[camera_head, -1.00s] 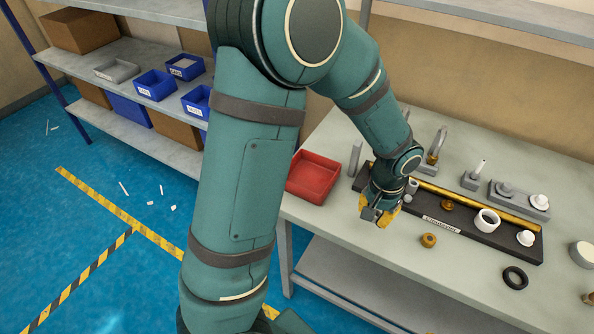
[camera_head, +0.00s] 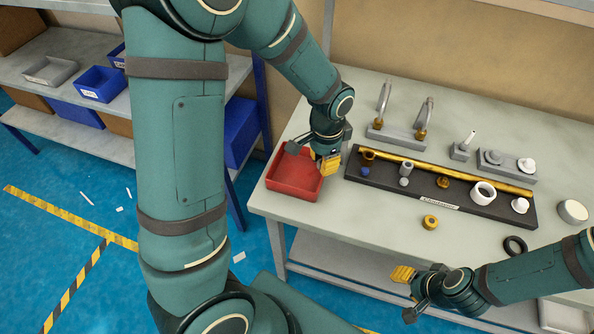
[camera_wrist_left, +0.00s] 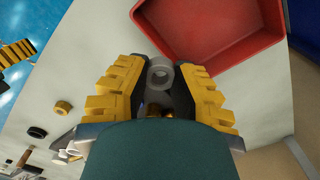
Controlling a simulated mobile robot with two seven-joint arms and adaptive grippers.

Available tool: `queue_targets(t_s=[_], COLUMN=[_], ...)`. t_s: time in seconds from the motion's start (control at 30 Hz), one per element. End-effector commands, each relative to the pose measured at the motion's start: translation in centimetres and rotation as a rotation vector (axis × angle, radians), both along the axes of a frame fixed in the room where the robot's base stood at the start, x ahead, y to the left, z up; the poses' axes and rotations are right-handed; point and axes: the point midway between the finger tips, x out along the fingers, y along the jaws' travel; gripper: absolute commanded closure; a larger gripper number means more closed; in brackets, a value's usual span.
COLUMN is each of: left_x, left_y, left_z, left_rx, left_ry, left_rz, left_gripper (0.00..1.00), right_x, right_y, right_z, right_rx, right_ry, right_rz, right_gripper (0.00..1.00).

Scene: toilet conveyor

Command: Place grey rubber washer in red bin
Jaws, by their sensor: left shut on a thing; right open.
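The red bin (camera_head: 290,185) sits at the left end of the table. It also fills the top of the left wrist view (camera_wrist_left: 220,30) and looks empty where I see it. My left gripper (camera_head: 322,168) is at the bin's right edge. In the left wrist view it is shut on the grey rubber washer (camera_wrist_left: 160,73), a short grey ring between the yellow pads, just short of the bin's near wall. The washer is hidden in the head view. My right gripper (camera_head: 407,293) is open and empty in front of the table's front edge.
A dark tray (camera_head: 405,205) with several fittings and a yellow rod lies right of the bin. A brass ring (camera_head: 430,222) and a black ring (camera_head: 515,246) lie in front of it. Two taps on a grey stand (camera_head: 400,133) are behind.

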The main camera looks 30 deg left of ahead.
Motion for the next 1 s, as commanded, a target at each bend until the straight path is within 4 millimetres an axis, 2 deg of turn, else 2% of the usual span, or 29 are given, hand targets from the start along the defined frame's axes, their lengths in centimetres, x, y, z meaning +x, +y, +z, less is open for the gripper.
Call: queue_targets(t_s=[0.3, 0.6, 0.8, 1.0], left_x=[0.1, 0.1, 0.0, 0.0], left_y=[2.9, 5.2, 6.3, 6.8], left_z=[0.7, 1.1, 1.3, 1.2], left_rx=[-0.002, -0.002, -0.001, -0.001], left_ry=[-0.002, -0.004, -0.004, -0.004], left_rz=[-0.598, -1.095, -1.339, -1.458], left_gripper=[1.00, 1.00, 1.00, 1.00], right_x=[0.4, 0.7, 0.8, 0.9], right_y=[-0.1, -0.1, -0.2, -0.2], right_z=[1.2, 2.1, 2.4, 2.6], right_rx=[-0.002, -0.003, -0.004, -0.005], right_ry=[-0.009, -0.015, -0.019, -0.019], right_rz=[-0.008, -0.012, -0.015, -0.015], right_gripper=[0.53, 0.53, 0.53, 0.53])
